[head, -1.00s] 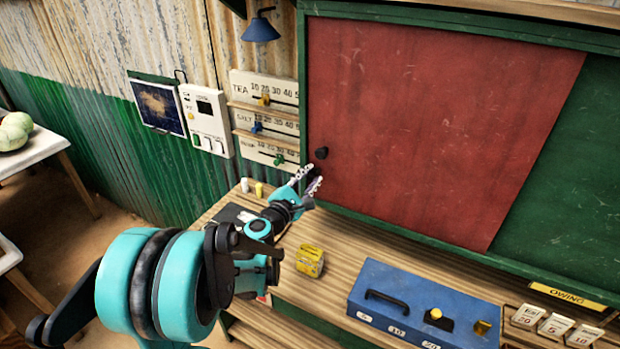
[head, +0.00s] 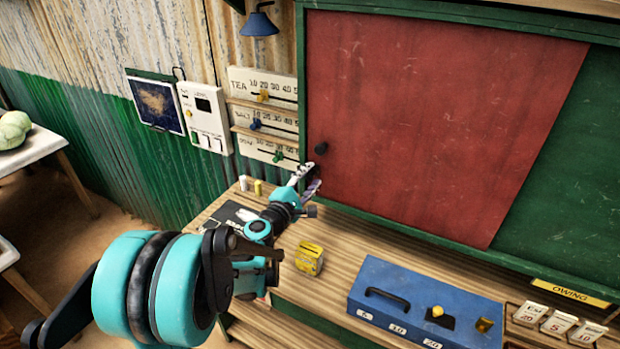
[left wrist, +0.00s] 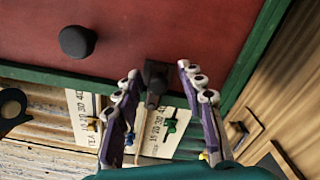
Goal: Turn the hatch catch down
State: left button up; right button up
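The hatch is a large red panel (head: 430,110) in a green frame, with a round black knob (head: 321,148) near its lower left edge. The knob also shows in the left wrist view (left wrist: 77,41). The catch is a small dark block (left wrist: 157,74) at the hatch's edge by the frame, seen in the left wrist view. My left gripper (head: 309,178) is at the hatch's lower left corner, just below the knob. Its fingers are open, one on each side of the catch, with visible gaps. In the head view the fingers largely hide the catch. My right gripper is not in view.
Slider boards (head: 262,118) hang left of the hatch, close to my left gripper. On the wooden counter (head: 335,270) stand a yellow tin (head: 309,258) and a blue box (head: 425,305). A blue lamp (head: 258,22) hangs above the boards.

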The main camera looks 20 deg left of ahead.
pick_arm(q)
jog(key=shift+s, duration=0.1)
jog(key=s+a, duration=0.1)
jog(key=s, duration=1)
jog(key=shift+s, duration=0.4)
jog(key=s+d+f+m+g+h, duration=0.1)
jog(key=s+d+f+m+g, duration=0.15)
jog(key=d+m, duration=0.4)
jog(key=s+d+f+m+g+h, duration=0.2)
jog(key=s+d+m+g, duration=0.1)
jog(key=d+m, duration=0.3)
jog(key=s+f+m+g+y, duration=0.4)
jog(key=s+m, duration=0.5)
jog(key=s, duration=0.3)
jog(key=shift+s+f+g+y, duration=0.3)
jog(key=shift+f+g, duration=0.15)
jog(key=shift+g, duration=0.2)
